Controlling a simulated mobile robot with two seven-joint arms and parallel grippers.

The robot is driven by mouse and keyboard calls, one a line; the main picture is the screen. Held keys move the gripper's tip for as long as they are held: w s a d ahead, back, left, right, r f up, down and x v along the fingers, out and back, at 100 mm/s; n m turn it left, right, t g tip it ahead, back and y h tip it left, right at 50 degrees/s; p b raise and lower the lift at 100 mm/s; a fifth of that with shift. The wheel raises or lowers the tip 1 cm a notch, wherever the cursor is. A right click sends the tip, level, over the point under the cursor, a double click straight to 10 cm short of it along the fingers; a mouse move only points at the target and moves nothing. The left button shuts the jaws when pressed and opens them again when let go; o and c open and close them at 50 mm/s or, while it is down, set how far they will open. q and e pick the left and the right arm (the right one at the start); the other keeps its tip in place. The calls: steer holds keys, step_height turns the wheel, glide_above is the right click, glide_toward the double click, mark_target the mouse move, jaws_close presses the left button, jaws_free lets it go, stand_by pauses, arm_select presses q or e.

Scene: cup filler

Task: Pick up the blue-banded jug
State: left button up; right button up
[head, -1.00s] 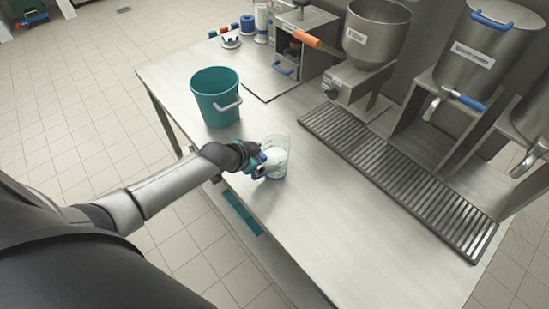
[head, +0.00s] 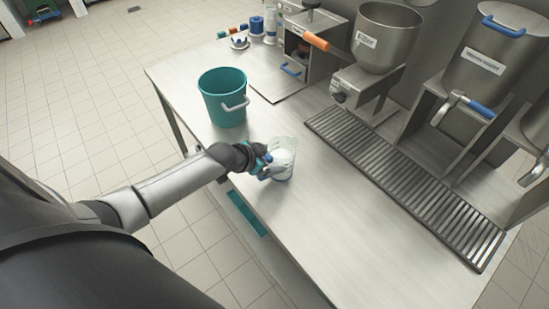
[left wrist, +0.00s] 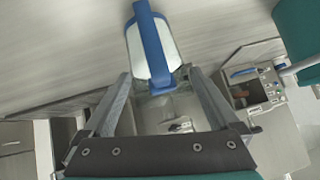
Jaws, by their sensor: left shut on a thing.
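The blue-banded jug (head: 284,156) is a clear vessel with white contents, standing on or just above the steel counter; I cannot tell which. A blue strip shows near its base. My left gripper (head: 264,163) is at the jug's left side and shut on it. The fingers and hand hide part of the jug's near side. My right gripper is not in view.
A teal bucket (head: 223,96) stands behind the jug on the steel counter (head: 330,225). A slatted drip tray (head: 410,185) runs along the right, below steel dispensers (head: 390,38). A machine with an orange handle (head: 316,42) stands at the back. The counter's front is clear.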

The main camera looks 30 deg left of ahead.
arm_select(q)
step_height(320, 180, up, 20)
steer(key=shift+r+p, duration=0.1)
steer(key=shift+p, duration=1.1)
steer(key=shift+c, duration=0.5)
